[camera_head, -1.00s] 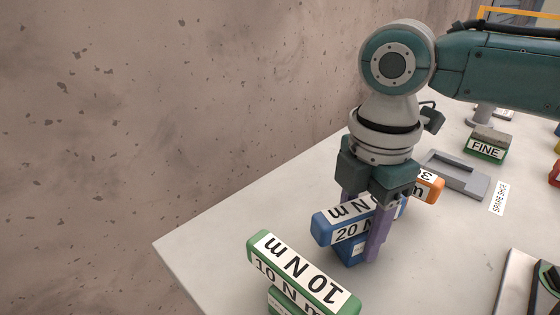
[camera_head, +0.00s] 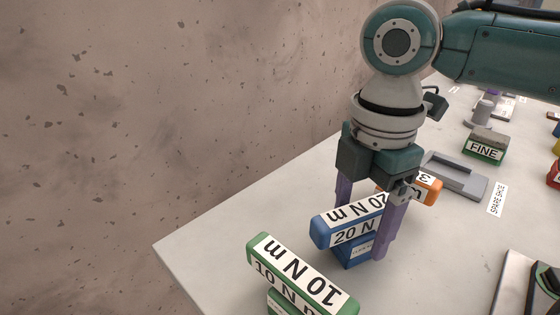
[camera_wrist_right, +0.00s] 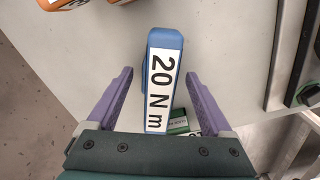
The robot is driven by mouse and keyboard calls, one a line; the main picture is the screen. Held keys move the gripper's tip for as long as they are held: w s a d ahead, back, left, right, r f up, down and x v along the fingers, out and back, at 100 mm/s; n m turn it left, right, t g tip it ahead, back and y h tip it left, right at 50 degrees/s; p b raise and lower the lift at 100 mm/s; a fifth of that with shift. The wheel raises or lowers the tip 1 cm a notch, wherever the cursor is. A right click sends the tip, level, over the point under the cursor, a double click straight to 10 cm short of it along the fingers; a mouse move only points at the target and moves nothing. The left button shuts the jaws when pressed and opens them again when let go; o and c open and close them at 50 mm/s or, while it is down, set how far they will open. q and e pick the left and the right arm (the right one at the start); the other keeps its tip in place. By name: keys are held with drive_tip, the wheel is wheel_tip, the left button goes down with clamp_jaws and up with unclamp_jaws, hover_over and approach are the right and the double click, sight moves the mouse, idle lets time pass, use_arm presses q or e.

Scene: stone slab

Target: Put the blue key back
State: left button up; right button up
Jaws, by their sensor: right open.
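The blue key (camera_head: 348,231), labelled 20 N m, has a long bar-shaped top and sits upright on a smaller blue base (camera_head: 356,252) on the slab. My right gripper (camera_head: 365,218) is open, with one purple finger on each side of the bar. In the right wrist view the blue key (camera_wrist_right: 162,80) lies between the spread fingers, with a visible gap on both sides. In the head view the far finger's tip is hidden behind the bar. My left gripper is not in view.
A green 10 N m key (camera_head: 300,275) stands close in front and an orange one (camera_head: 427,187) close behind. A grey tray (camera_head: 462,180) and a green FINE block (camera_head: 486,147) are farther right. The slab (camera_head: 230,232) is bare on the left, by the wall.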

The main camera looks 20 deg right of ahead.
wheel_tip(320, 180, up, 10)
drive_tip(key=shift+r+p, duration=0.1)
drive_tip(key=shift+p, duration=0.65)
drive_tip(key=s+a+m+y+p, duration=0.1)
drive_tip(key=s+a+m+p, duration=0.1)
drive_tip(key=a, duration=0.1)
drive_tip(key=s+a+m+t+y+p, duration=0.1)
drive_tip(key=s+a+m+p, duration=0.1)
drive_tip(key=s+a, duration=0.1)
drive_tip(key=s+a+f+m+t+p, duration=0.1)
drive_tip(key=s+a+m+p, duration=0.1)
drive_tip(key=s+a+p, duration=0.1)
drive_tip(key=shift+a+m+y, duration=0.3)
drive_tip(key=shift+a+y, duration=0.1)
drive_tip(key=shift+a, duration=0.3)
drive_tip(key=s+d+r+m+t+h+p, duration=0.25)
drive_tip(key=s+d+m+p, duration=0.25)
drive_tip(key=s+d+m, duration=0.35)
wheel_tip(320, 180, up, 38)
drive_tip(key=a+p, duration=0.1)
drive_tip(key=p, duration=3.5)
drive_tip(key=shift+w+a+m+g+p, duration=0.25)
drive_tip(key=shift+a+m+g+p, duration=0.1)
drive_tip(key=shift+m+g, duration=0.1)
